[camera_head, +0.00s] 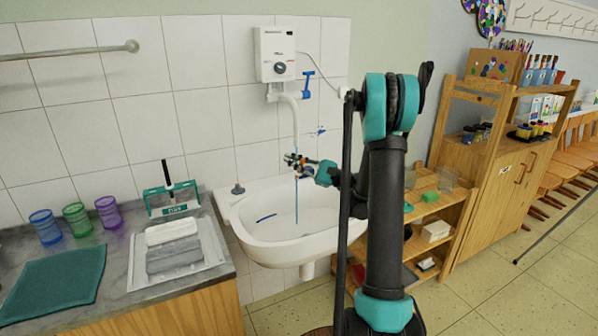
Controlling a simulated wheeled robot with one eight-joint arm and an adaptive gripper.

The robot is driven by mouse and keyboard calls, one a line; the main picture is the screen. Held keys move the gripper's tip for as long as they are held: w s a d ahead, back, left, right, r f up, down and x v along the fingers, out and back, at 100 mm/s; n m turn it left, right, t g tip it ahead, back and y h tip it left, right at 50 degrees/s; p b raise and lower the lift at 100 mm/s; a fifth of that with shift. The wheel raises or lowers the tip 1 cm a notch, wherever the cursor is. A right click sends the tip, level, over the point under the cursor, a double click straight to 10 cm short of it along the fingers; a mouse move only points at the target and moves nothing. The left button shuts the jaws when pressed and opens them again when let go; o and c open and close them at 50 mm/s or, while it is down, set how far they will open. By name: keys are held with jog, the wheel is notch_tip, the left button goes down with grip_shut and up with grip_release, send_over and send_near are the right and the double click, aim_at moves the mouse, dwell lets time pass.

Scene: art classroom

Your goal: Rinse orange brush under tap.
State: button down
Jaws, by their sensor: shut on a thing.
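My gripper (293,161) is over the white sink (247,228), beside the stream below the tap. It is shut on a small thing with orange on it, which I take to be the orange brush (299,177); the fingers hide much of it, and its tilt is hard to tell. The tap (293,98) comes down from a white wall heater. A thin blue stream of water (296,205) runs from it, past the gripper, into the sink. I cannot tell whether the water touches the bristles.
A wooden shelf (452,225) stands right of my arm.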

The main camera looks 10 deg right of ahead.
jog(key=s, duration=0.6)
jog(key=shift+s+d, duration=0.15)
jog(key=shift+s, duration=0.15)
dwell(1.1)
